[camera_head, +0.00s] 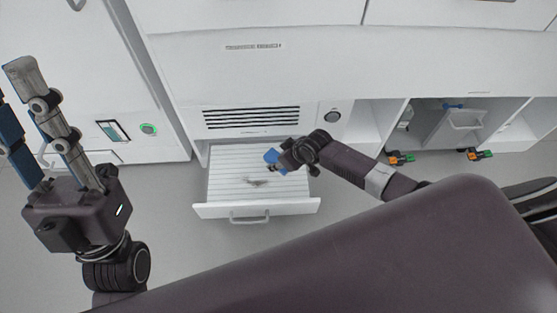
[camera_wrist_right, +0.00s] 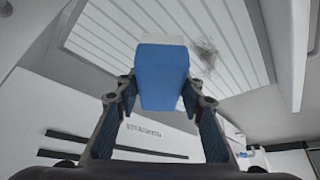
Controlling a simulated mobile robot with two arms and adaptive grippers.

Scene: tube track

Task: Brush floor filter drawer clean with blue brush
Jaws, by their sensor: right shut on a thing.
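The floor filter drawer (camera_head: 228,210) is pulled out at floor level, its slatted white filter facing up. A grey dirt patch (camera_head: 258,182) lies near the middle of the slats; it also shows in the right wrist view (camera_wrist_right: 208,55). My right gripper (camera_head: 276,162) is over the drawer's right side, shut on the blue brush (camera_wrist_right: 162,78). The brush has a pale end towards the slats, right beside the dirt patch in the wrist view. Whether it touches the slats I cannot tell. My left gripper (camera_head: 28,98) is raised at the left, open and empty, away from the drawer.
An open bay at the right holds a grey bin (camera_head: 455,130) and orange-green castors (camera_head: 400,158). Floor in front of the drawer is clear.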

